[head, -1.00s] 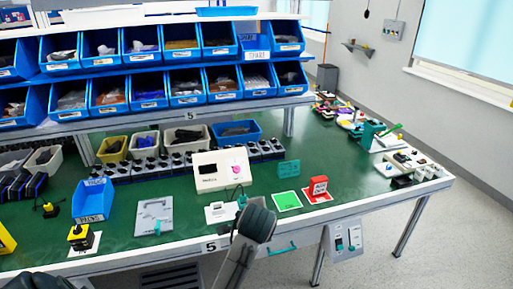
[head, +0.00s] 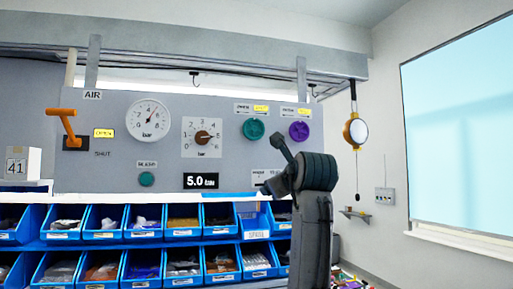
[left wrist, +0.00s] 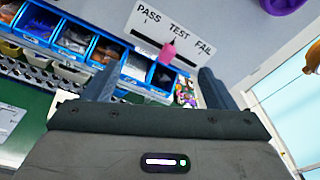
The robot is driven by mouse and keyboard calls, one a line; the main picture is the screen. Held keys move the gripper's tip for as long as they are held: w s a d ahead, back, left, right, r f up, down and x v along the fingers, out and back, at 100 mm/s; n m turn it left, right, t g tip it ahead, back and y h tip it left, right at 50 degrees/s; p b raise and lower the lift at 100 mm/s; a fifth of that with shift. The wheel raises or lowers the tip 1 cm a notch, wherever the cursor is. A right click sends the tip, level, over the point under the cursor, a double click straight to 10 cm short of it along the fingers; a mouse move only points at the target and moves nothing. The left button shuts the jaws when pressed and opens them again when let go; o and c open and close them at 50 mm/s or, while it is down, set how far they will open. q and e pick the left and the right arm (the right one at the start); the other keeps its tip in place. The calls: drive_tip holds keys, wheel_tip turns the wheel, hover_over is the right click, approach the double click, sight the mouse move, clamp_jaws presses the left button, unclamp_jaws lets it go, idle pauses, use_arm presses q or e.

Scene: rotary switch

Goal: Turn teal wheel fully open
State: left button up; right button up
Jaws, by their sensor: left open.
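The teal wheel (head: 253,129) is a round knob on the grey wall panel in the head view, under a small label with a yellow tag. My left gripper (head: 268,158) is below and right of it in the picture, its fingers spread and empty, apart from the wheel. In the left wrist view the open fingers (left wrist: 158,75) frame bins and part of a PASS/TEST/FAIL plate with a pink knob (left wrist: 168,52). The teal wheel does not show in that view. My right gripper is out of view.
A purple wheel (head: 299,131) sits right of the teal one. The panel also holds an orange lever (head: 67,125), a dial gauge (head: 148,119), a selector (head: 202,137), a 5.0 display (head: 201,181) and a smaller teal knob (head: 146,179). Blue bins (head: 183,219) line the shelf below.

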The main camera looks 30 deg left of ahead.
use_arm(q)
drive_tip(key=m+y, duration=0.2)
approach(254, 128)
drive_tip(key=v, duration=0.3)
drive_tip(key=p+x, duration=0.2)
drive_tip(key=x, duration=0.3)
drive_tip(key=p+x, duration=0.3)
drive_tip(key=x, duration=0.1)
drive_tip(key=shift+w+a+r, duration=0.2)
drive_tip(key=shift+a+r, duration=0.05)
drive_tip(key=shift+a, duration=0.05)
drive_tip(key=shift+w+a+f+p, duration=0.15)
drive_tip(key=shift+w+a+p, duration=0.3)
drive_tip(key=shift+w, duration=0.1)
drive_tip(key=shift+c, duration=0.5)
drive_tip(key=c, duration=0.9)
